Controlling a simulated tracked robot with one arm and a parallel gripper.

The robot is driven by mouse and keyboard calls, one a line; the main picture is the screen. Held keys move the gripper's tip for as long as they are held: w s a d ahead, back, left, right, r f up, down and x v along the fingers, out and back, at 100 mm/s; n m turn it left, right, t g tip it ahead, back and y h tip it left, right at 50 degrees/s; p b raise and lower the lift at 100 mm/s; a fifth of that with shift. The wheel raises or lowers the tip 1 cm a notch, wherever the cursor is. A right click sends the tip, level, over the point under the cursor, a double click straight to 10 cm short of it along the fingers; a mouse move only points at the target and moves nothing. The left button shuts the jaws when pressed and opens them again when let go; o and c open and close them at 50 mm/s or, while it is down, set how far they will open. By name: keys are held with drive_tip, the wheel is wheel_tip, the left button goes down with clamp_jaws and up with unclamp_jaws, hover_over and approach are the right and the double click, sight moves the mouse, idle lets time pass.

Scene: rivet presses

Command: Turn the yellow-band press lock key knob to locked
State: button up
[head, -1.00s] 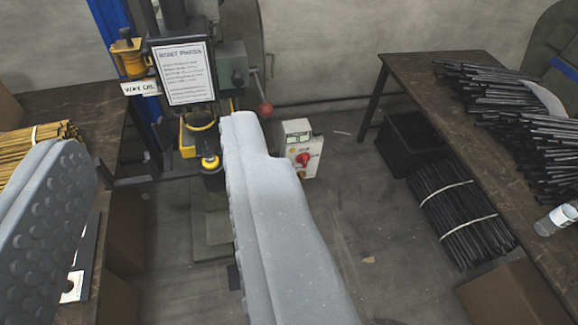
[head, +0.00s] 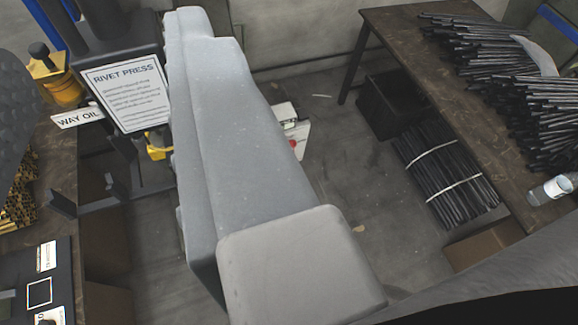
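The rivet press stands at upper left, with a white "RIVET PRESS" sign (head: 126,92) on its dark body. Some yellow on its lower part (head: 160,145) shows beside my finger. A white control box (head: 287,113) is mostly hidden behind my right finger. Only a small red part (head: 294,144) of its knob peeks out, so I cannot tell its setting. My gripper (head: 100,70) is open, with nothing visible between the fingers. The big grey right finger crosses the middle of the view in front of the press, and the dark dimpled left finger is cut by the left edge.
A bench (head: 400,40) with black rods stands at right, with a bottle (head: 552,189) near its edge. A black bin (head: 387,105) and bundled rods (head: 445,173) lie below. A yellow oil pot (head: 58,78) is left of the sign. Floor (head: 335,150) is clear between box and bin.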

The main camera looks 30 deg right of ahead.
drive_tip(key=w+d+f+h+b, duration=0.2)
drive_tip(key=w+d+f, duration=0.5)
drive_tip(key=w+f, duration=0.5)
drive_tip(key=w+d+f+h+b, duration=0.2)
drive_tip(key=w+d+f, duration=0.5)
drive_tip(key=w+f, duration=0.45)
drive_tip(key=w+d+f+n+y+b, duration=0.15)
drive_tip(key=d+f, duration=0.25)
drive_tip(key=f, duration=0.7)
drive_tip(key=w+d+f+t+b, duration=0.1)
drive_tip(key=w+d+f, duration=0.15)
drive_tip(key=f, duration=0.95)
drive_tip(key=w+d+f+y+b, duration=0.15)
drive_tip(key=d+f, duration=0.25)
drive_tip(key=f, duration=0.7)
drive_tip(key=s+f+m+t+y+b, duration=0.1)
drive_tip(key=s+f, duration=0.2)
drive_tip(key=f, duration=0.8)
drive_tip(key=s+f+t+y+b, duration=0.1)
drive_tip(key=s+f, duration=0.2)
drive_tip(key=f, duration=0.8)
drive_tip(key=w+b, duration=0.3)
drive_tip(key=w, duration=0.9)
drive_tip(key=shift+w+a+f, duration=0.15)
drive_tip(key=shift+w+a, duration=0.05)
